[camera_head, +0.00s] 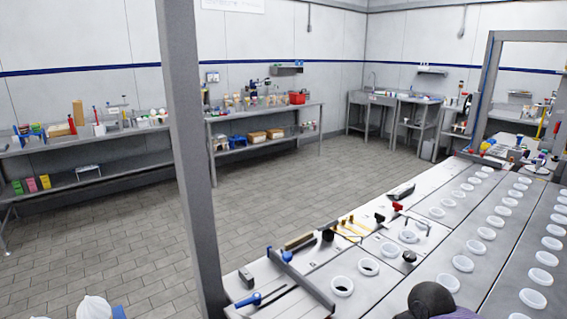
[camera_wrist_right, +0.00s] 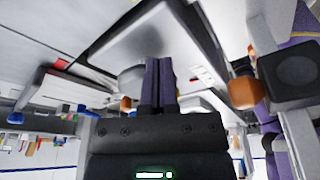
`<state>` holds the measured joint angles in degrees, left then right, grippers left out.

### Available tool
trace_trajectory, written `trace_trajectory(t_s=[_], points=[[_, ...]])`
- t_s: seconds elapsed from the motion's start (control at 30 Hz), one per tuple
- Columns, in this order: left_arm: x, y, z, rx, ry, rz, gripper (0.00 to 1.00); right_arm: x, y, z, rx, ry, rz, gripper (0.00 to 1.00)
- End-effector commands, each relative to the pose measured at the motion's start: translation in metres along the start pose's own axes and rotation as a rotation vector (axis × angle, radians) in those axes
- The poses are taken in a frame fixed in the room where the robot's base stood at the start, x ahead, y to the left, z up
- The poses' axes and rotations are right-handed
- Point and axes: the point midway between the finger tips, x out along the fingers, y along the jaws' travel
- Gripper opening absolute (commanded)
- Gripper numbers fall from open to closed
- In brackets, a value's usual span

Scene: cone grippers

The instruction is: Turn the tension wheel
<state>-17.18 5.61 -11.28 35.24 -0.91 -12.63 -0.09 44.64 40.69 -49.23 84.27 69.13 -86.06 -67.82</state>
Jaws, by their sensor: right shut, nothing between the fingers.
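I cannot make out a tension wheel for sure in either view. In the head view a small dark round part (camera_head: 467,103) shows at the far right end of the bench, too small to identify. A black knob (camera_head: 409,257) stands on the near plate. In the right wrist view my right gripper (camera_wrist_right: 158,66) has its two purple fingers shut together with nothing between them. A grey block-like surface (camera_wrist_right: 150,30) lies beyond the fingers; contact cannot be told. My left gripper is in neither view.
A long metal bench (camera_head: 385,285) with rows of white cups (camera_head: 463,263) fills the right. A blue-handled tool (camera_head: 248,299) and a raised bar (camera_head: 300,280) lie at its near end. A grey post (camera_head: 190,150) stands left. The tiled floor (camera_head: 270,195) is clear. An orange knob (camera_wrist_right: 245,92) shows in the wrist view.

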Motion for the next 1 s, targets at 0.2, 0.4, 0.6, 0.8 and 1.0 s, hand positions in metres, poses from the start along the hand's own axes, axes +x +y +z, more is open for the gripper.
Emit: trace_trajectory(t_s=[0.2,0.4,0.6,0.8,1.0], points=[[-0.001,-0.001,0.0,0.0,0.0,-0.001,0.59,0.0,0.001,-0.002,0.0,0.0,0.0,0.0],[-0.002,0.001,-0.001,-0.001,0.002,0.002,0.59,0.001,0.002,-0.004,0.0,-0.001,0.0,0.0],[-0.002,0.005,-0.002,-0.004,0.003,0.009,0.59,0.001,0.003,-0.004,0.0,0.001,0.0,0.0],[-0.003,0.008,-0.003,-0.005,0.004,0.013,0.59,0.001,0.009,-0.003,-0.001,0.002,0.001,0.0],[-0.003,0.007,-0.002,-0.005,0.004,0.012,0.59,0.0,0.015,-0.002,-0.001,0.002,0.001,0.0]])
